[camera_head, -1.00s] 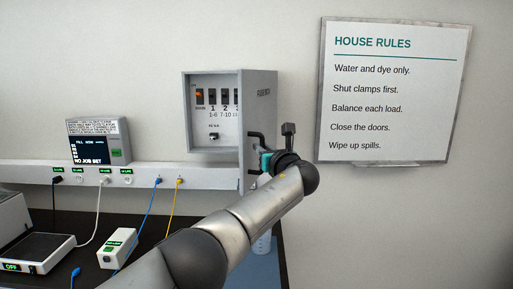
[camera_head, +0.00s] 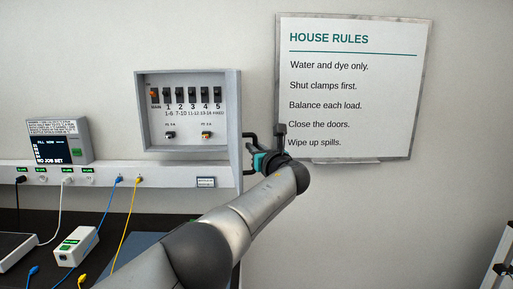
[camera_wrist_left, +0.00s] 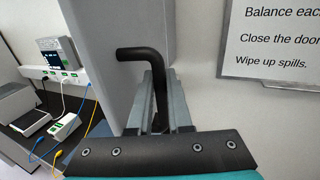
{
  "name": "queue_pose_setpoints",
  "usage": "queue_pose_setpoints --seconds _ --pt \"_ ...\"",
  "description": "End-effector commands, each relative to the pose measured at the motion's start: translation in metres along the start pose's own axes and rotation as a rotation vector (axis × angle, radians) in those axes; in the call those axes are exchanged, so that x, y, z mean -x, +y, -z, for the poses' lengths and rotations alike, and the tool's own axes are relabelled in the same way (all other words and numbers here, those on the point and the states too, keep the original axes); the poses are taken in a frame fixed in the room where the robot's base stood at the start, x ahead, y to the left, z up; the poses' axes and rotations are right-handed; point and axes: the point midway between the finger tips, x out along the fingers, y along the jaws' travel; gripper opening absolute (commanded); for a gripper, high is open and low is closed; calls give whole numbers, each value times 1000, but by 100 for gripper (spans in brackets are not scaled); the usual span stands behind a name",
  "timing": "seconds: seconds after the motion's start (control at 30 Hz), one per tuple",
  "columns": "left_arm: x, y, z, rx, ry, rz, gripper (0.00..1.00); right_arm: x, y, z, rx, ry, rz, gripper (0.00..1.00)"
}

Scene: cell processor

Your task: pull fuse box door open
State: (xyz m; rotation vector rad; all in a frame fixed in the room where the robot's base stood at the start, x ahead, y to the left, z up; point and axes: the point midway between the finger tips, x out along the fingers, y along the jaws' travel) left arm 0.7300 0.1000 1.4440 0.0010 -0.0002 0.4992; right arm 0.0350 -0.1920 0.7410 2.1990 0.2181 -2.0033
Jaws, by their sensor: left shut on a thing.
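The grey fuse box (camera_head: 147,112) is on the wall in the head view, its front uncovered and its switches showing. Its door (camera_head: 236,172) stands open at the right side and is seen nearly edge-on. A black handle (camera_head: 251,143) sticks out from the door's right face. My left gripper (camera_head: 258,160) is shut on this handle. In the left wrist view, the bent black handle (camera_wrist_left: 140,54) passes between the grey fingers (camera_wrist_left: 160,100), with the door's grey face (camera_wrist_left: 118,60) to the left. My right gripper is not in view.
A HOUSE RULES board (camera_head: 350,90) hangs on the wall right of the gripper. A small display unit (camera_head: 60,142) stands at the left above a white rail (camera_head: 105,172) with plugged cables. Bare wall lies below the board.

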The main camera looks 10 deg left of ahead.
Motion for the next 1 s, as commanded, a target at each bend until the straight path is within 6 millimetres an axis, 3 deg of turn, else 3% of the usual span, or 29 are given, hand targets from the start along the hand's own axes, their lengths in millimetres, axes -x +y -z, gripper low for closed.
queue_pose_setpoints --seconds 0.37,0.4,0.5,1.0 --pt "0 0 -1 1 -1 0 0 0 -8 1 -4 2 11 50" --pt "0 0 -1 1 -1 0 22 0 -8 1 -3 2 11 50" --pt "0 0 -1 1 -1 0 30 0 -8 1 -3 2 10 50" --pt "7 -2 0 2 -1 2 30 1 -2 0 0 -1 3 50"
